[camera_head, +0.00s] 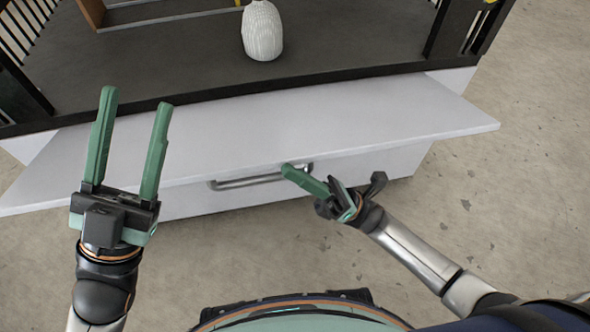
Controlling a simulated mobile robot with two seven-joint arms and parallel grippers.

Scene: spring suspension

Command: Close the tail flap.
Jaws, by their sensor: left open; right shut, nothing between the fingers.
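The tail flap, seen as a white panel (330,125), sticks out from the front of a dark open-topped bed and lies roughly level. A grey bar handle (245,182) shows just below its front edge. My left gripper (136,98) is open and empty, its two green fingers pointing away over the left part of the flap. My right gripper (286,169) is shut with nothing between its fingers. Its tips are at the right end of the handle by the flap's front edge; whether they touch it I cannot tell.
A white ribbed vase (262,32) stands on the dark bed floor (180,65) behind the flap. A wooden frame (150,15) is at the back left. Dark slatted rails (465,30) flank the bed. The concrete floor (510,190) to the right is clear.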

